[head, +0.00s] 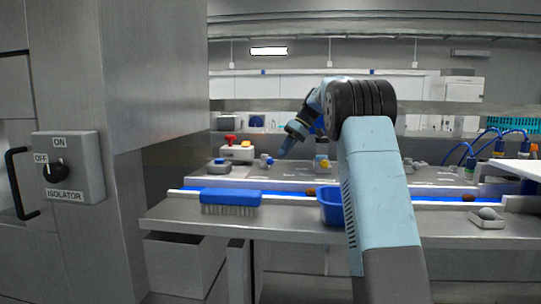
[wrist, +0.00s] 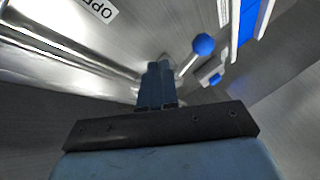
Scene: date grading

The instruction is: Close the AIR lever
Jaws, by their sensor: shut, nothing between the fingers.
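In the wrist view a lever with a blue ball knob (wrist: 203,44) on a thin metal rod stands just right of my fingertips. A white label (wrist: 97,9) at the upper left reads upside down, with "OPE" visible. No AIR wording is legible. In the head view a small fitting with a blue knob (head: 269,161) sits on the back ledge beside my gripper (head: 281,155); it appears to be the same lever. My gripper (wrist: 154,68) is shut and empty, its fingers together. I see no clear contact between the fingers and the lever.
A red-topped box (head: 238,152) and a grey block with a blue top (head: 219,166) stand left on the ledge. A blue brush (head: 230,197) and blue tub (head: 330,207) are in front. An isolator box (head: 68,168) is on the left cabinet.

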